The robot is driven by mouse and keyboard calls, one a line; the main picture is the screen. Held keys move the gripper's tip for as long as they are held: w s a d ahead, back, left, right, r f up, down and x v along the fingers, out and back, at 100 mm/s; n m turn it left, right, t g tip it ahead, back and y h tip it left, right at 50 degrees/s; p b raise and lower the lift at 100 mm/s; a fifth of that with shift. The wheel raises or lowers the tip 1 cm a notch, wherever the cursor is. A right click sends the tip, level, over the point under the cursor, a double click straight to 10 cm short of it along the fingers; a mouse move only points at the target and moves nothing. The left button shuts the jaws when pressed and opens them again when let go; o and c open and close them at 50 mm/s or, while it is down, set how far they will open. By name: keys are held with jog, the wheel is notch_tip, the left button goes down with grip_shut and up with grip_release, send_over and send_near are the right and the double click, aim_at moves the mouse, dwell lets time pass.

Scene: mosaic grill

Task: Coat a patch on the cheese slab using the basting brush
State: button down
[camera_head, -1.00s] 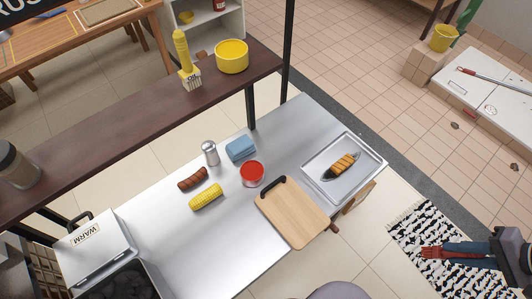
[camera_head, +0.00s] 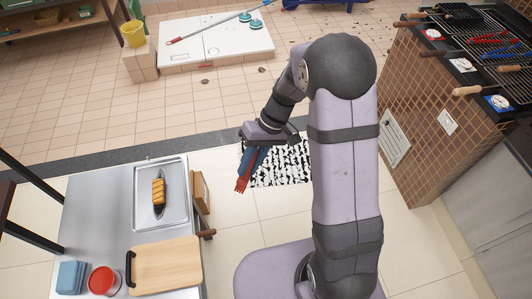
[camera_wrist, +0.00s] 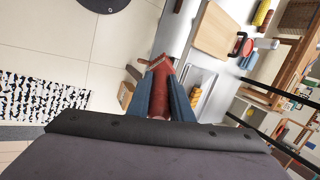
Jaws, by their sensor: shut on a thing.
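A golden slab with dark stripes (camera_head: 158,190), seemingly the cheese slab, lies in a dark boat-shaped dish on a metal tray (camera_head: 180,178) at the counter's far end. It also shows in the wrist view (camera_wrist: 195,97), right of my fingers. My gripper (camera_head: 248,172) has blue fingers and is right of the tray, off the counter, above the black-and-white rug. In the wrist view the fingers are shut on a red brush-like thing (camera_wrist: 160,75), seemingly the basting brush, with a wider, ragged far end. The fingers hide its sides.
A wooden cutting board (camera_head: 165,268) with a dark handle lies nearer on the counter. A red-topped cup (camera_head: 103,281) and a blue block (camera_head: 70,278) are left of it. A wooden box (camera_head: 201,192) is at the counter's right side. Open floor surrounds the rug.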

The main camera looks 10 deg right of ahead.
jog(key=s+a+n+g+h+p, duration=0.1)
jog(key=s+a+n, duration=0.3)
jog(key=a, duration=0.6)
jog(key=s+a+n+g+h, duration=0.1)
jog(key=s+a+n, duration=0.25)
jog(key=a, duration=0.65)
jog(key=w+a+r+m+t, duration=0.1)
jog(key=w+a+m+t, duration=0.2)
jog(key=w+m, duration=0.2)
jog(key=w+a+r+m+t, duration=0.2)
jog(key=w+a+m+t, duration=0.2)
jog(key=w, duration=0.7)
jog(key=shift+a+r+m+t, duration=0.15)
jog(key=shift+a+m+t, duration=0.15)
jog(key=shift+m, duration=0.85)
jog(key=shift+d, duration=0.1)
jog(key=shift+f+b, duration=1.55)
jog(key=shift+f, duration=1.05)
